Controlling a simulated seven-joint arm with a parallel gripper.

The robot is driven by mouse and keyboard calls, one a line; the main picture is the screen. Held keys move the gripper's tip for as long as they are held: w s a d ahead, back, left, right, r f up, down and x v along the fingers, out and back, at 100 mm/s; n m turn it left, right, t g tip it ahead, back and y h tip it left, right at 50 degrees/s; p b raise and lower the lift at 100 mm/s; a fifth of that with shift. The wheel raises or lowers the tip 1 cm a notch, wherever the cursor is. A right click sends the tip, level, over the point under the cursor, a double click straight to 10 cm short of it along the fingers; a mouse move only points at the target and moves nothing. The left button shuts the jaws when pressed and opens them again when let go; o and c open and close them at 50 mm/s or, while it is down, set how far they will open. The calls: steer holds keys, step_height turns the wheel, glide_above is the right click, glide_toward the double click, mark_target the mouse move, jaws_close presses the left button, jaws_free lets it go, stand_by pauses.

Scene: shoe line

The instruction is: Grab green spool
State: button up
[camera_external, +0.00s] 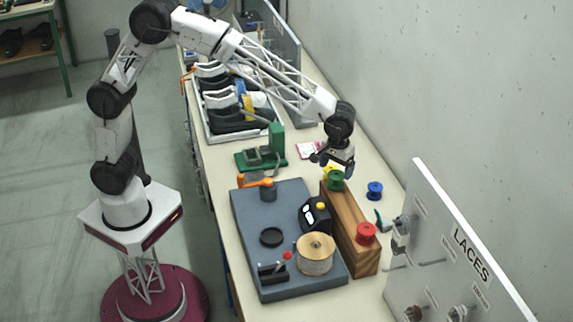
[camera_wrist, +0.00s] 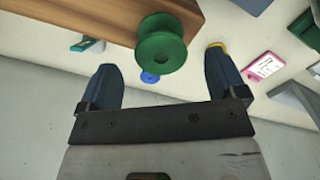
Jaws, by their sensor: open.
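The green spool (camera_external: 335,180) sits on top of a wooden block, near the block's far end. It also shows in the wrist view (camera_wrist: 161,46), large and ahead of my fingers, roughly between their lines. My gripper (camera_external: 336,160) is just above and behind the spool in the external view. In the wrist view my gripper (camera_wrist: 163,75) is open and empty, with one dark finger at each side. The spool appears apart from both fingers. Whether the fingers reach down to the spool's height, I cannot tell.
The wooden block (camera_external: 352,232) also bears a red spool (camera_external: 366,233) at its near end. A blue spool (camera_external: 375,190) stands on the table to the right. A yellow spool (camera_wrist: 217,46) is partly hidden by a finger. A white LACES panel (camera_external: 450,250) stands at the right.

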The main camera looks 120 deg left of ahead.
mark_target(336, 175)
stand_by(0.3)
steer(key=shift+f, duration=2.55)
steer(key=shift+c, duration=0.3)
steer(key=c, duration=0.9)
